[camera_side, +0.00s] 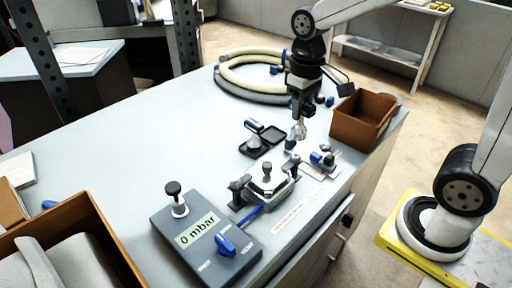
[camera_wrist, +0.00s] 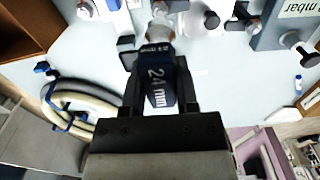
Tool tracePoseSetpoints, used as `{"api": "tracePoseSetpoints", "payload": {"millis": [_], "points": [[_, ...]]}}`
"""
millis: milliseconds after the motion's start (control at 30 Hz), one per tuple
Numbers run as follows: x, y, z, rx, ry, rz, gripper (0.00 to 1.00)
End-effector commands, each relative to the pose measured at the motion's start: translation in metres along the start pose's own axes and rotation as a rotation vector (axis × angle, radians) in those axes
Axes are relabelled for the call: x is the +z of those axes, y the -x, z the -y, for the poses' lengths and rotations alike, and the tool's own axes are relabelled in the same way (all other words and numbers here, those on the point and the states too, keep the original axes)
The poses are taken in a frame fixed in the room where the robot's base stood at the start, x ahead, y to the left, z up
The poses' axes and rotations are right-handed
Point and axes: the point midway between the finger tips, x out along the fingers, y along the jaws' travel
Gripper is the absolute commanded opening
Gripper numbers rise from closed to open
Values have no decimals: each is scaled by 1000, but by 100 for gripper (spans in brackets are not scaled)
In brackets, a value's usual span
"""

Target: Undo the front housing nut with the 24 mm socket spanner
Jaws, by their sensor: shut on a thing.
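My gripper (camera_side: 301,104) is shut on the dark blue handle of the socket spanner (camera_wrist: 160,88), marked "24 mm" in the wrist view. Its silver socket (camera_side: 298,131) points down, held above the bench behind the grey metal housing. The housing (camera_side: 268,187) stands near the bench's front edge, with a bolt-like fitting (camera_side: 267,169) on top and dark-topped fittings at either side. I cannot tell which fitting is the front housing nut. The socket looks apart from the housing, which shows at the top of the wrist view (camera_wrist: 207,20).
A grey box (camera_side: 205,232) reading "0 mbar" stands left of the housing, joined by a blue hose. A black holder (camera_side: 255,146) with a blue-topped tool, a small blue-and-white fitting (camera_side: 323,158) and a brown bin (camera_side: 362,119) are nearby. A coiled hose (camera_side: 250,78) lies behind.

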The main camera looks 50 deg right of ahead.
Motion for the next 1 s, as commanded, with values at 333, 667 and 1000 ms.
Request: {"api": "tracePoseSetpoints", "payload": {"millis": [333, 667, 1000], "points": [[0, -20, 0, 0, 0, 1, 0], [0, -39, 0, 0, 0, 0, 0], [0, -42, 0, 0, 0, -1, 0]]}}
